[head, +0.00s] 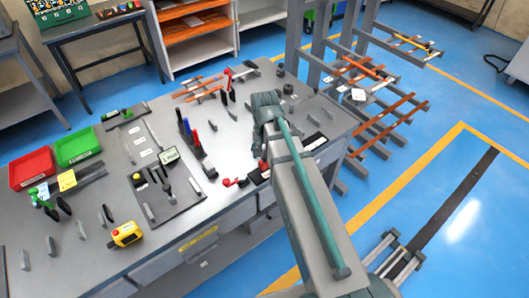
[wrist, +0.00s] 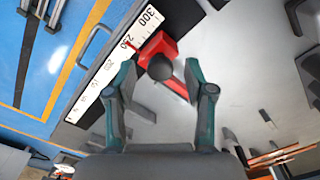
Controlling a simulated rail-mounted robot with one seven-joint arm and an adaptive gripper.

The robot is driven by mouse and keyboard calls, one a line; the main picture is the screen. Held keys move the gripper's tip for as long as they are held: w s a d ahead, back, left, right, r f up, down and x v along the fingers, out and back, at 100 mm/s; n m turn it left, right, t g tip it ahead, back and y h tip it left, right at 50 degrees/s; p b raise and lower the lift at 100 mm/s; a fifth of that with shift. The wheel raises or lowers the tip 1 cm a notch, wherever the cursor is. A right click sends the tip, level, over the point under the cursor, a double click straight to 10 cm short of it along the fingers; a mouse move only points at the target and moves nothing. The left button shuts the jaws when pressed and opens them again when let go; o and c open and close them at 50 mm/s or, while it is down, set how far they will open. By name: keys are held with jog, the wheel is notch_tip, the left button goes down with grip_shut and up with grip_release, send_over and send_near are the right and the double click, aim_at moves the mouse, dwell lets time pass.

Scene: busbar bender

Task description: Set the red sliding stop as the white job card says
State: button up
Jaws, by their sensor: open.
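The red sliding stop (wrist: 164,46) with its round dark knob (wrist: 160,67) is in the wrist view, beside a white ruler strip (wrist: 103,78). The ruler shows 300 near its upper end and a partly legible number below it, close to the stop. My gripper (wrist: 160,72) is open, one finger on either side of the knob; I cannot tell whether they touch it. In the head view a bit of red (head: 263,165) beside my arm may be the stop; my arm hides much there. Several small white cards (head: 146,152) lie on the bench, their text unreadable, so I cannot tell which is the job card.
The bench (head: 100,235) carries a red bin (head: 31,168), a green bin (head: 77,146), a yellow device (head: 126,234) and upright blue and red handles (head: 187,128). A red-handled part (head: 236,182) is near the front edge. A rack with copper bars (head: 385,124) stands right.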

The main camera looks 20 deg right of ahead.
jog(key=shift+f, duration=0.2)
jog(key=shift+c, duration=0.4)
grip_shut()
